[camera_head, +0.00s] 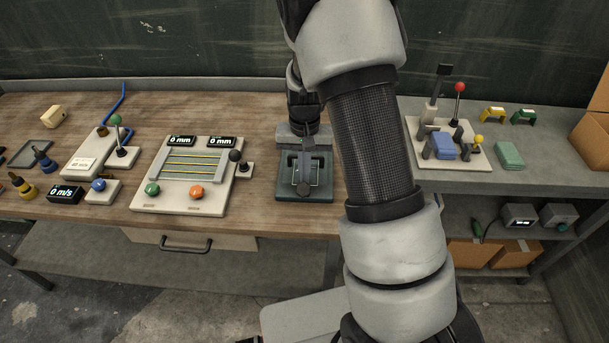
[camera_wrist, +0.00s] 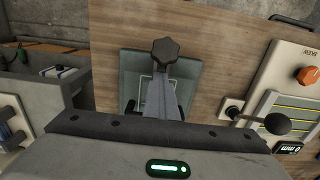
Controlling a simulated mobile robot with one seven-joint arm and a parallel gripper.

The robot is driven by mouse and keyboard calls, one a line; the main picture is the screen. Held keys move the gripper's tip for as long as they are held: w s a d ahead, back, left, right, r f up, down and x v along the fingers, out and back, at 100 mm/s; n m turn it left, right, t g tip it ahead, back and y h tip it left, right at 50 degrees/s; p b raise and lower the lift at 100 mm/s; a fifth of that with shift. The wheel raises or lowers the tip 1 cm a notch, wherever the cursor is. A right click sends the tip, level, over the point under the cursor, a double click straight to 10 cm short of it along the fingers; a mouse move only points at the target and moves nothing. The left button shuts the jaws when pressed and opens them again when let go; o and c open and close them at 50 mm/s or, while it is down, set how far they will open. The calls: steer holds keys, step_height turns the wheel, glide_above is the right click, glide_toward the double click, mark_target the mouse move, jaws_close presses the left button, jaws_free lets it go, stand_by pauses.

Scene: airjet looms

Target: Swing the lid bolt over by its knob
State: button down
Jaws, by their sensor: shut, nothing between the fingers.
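A dark green box (camera_head: 292,190) sits on the wooden bench near the middle of the head view; part of it also shows in the wrist view (camera_wrist: 132,65). A dark lobed knob (camera_wrist: 165,48) stands over the box at its near edge, and it shows small in the head view (camera_head: 304,190). My gripper (camera_head: 307,152) is over the back part of the box, pointing down. In the wrist view its shut fingers (camera_wrist: 163,75) are just beside the knob in the picture, with nothing between them. They hide much of the bolt; contact cannot be told.
A cream panel (camera_head: 190,205) with a black ball lever (camera_head: 236,157) stands close left of the box. A grey side shelf (camera_head: 550,165) with a levered fixture (camera_head: 450,158) lies to the right. Bare bench (camera_head: 255,200) separates the panel and box.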

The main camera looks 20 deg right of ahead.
steer(key=shift+w+d+f, duration=0.25)
steer(key=shift+w+d, duration=0.05)
steer(key=shift+w, duration=0.2)
steer(key=c, duration=2.4)
jaws_free()
steer(key=shift+o, duration=0.2)
steer(key=shift+r, duration=0.25)
steer(key=o, duration=0.3)
steer(key=shift+w+d+r+p, duration=0.1)
steer(key=shift+w+r+p, duration=0.1)
steer(key=shift+r+p, duration=0.15)
steer(key=o, duration=0.8)
steer(key=shift+w+r+p, duration=0.2)
steer(key=shift+w+p, duration=0.05)
steer(key=shift+p, duration=0.15)
steer(key=shift+s+r+p, duration=0.2)
steer(key=shift+r+p, duration=0.4)
steer(key=shift+r, duration=0.5)
step_height(320, 180, up, 3)
steer(key=shift+s+p, duration=0.1)
steer(key=shift+p, duration=0.85)
steer(key=shift+a, duration=0.2)
